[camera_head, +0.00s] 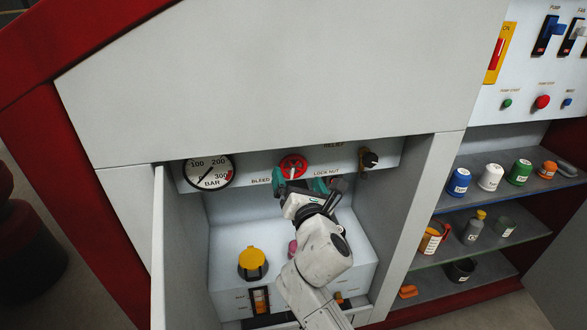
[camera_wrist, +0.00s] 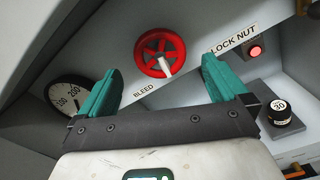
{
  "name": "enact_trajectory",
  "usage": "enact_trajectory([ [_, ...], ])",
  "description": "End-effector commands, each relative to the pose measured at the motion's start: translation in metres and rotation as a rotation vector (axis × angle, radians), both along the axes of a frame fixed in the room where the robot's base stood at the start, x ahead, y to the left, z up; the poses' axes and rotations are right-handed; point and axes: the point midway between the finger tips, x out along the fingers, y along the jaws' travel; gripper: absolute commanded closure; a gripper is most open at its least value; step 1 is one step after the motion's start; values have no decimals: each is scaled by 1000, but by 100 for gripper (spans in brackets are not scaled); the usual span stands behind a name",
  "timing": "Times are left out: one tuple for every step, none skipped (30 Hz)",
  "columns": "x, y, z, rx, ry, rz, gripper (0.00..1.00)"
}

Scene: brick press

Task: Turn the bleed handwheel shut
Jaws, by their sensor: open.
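The bleed handwheel (camera_head: 293,165) is a red spoked wheel with a pale handle, on the panel at the back of the recess, beside the BLEED label. In the wrist view the handwheel (camera_wrist: 160,53) is ahead of my gripper, between the lines of its two fingers, its pale handle pointing down and right. My gripper (camera_head: 304,184) has teal fingers and is just below and in front of the wheel in the head view. In the wrist view my gripper (camera_wrist: 158,84) is open and empty, with no finger seen touching the wheel.
A pressure gauge (camera_head: 209,172) is left of the wheel and a black relief knob (camera_head: 369,159) right. A yellow-capped item (camera_head: 252,263) stands below on the ledge. An open door (camera_head: 158,250) bounds the left, a wall (camera_head: 412,230) the right. Shelves (camera_head: 490,217) hold several containers.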

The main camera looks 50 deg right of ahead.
Motion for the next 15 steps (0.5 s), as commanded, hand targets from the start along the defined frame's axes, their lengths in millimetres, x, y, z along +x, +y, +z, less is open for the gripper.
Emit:
enact_trajectory([
  [9, -6, 1, 0, -2, -2, 0],
  [13, -9, 0, 0, -1, 0, 0],
  [19, -13, 1, 0, -2, 0, 0],
  [23, -15, 0, 0, -1, 0, 0],
  [26, -18, 1, 0, -1, 0, 0],
  [31, -21, 0, 1, 0, -1, 0],
  [34, -23, 0, 1, 0, -1, 0],
  [36, -25, 0, 1, 0, -1, 0],
  [40, -27, 0, 2, -1, 0, 0],
  [42, -28, 0, 2, -1, 0, 0],
  [43, -29, 0, 2, 0, 0, 0],
  [45, -30, 0, 2, 0, 0, 0],
  [46, -31, 0, 2, 0, 0, 0],
  [47, -31, 0, 2, 0, 0, 0],
  [47, -32, 0, 2, -1, 1, 0],
])
